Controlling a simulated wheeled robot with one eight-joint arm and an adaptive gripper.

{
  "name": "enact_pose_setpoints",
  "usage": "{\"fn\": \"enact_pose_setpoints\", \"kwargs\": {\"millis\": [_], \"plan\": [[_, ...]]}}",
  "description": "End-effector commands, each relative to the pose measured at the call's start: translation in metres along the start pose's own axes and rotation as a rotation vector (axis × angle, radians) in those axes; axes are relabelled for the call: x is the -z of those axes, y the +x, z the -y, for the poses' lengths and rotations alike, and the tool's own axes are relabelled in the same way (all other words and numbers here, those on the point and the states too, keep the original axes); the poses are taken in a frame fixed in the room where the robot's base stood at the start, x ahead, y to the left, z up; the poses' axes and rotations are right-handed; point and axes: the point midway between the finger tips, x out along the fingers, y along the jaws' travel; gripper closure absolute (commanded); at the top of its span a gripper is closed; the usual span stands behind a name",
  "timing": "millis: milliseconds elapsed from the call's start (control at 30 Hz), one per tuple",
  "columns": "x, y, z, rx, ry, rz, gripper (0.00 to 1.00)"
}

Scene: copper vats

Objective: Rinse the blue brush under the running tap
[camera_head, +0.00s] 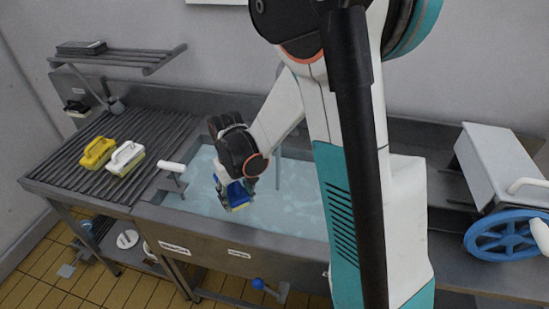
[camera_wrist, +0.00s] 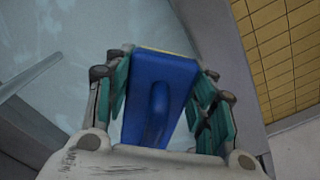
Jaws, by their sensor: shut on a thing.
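The blue brush (camera_head: 237,193) is in my gripper (camera_head: 236,184), over the water-filled sink basin (camera_head: 207,236). In the wrist view the blue back and handle of the brush (camera_wrist: 158,98) sit between the two fingers of my gripper (camera_wrist: 160,105). The fingers are shut on it from both sides. A thin strip of its pale yellow underside shows at the far edge. The brush is tilted in the head view. Whether it touches the water is unclear. A thin vertical pipe (camera_head: 277,168) stands in the basin right of the brush. No running stream can be made out, and my arm hides part of the basin.
A yellow brush (camera_head: 98,152) and a white brush (camera_head: 126,158) rest on the slatted drainboard (camera_head: 75,165) at left. A white-handled lever (camera_head: 172,168) stands at the basin's left edge. A grey box (camera_head: 495,165) and blue wheel (camera_head: 503,235) are at right.

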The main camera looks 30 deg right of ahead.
Motion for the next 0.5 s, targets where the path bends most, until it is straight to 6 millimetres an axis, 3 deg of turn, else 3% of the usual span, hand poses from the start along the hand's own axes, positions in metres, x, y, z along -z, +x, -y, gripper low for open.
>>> {"fn": "enact_pose_setpoints", "kwargs": {"millis": [500], "plan": [[0.0085, 0.0001, 0.0002, 0.000, 0.000, 0.000, 0.78]]}}
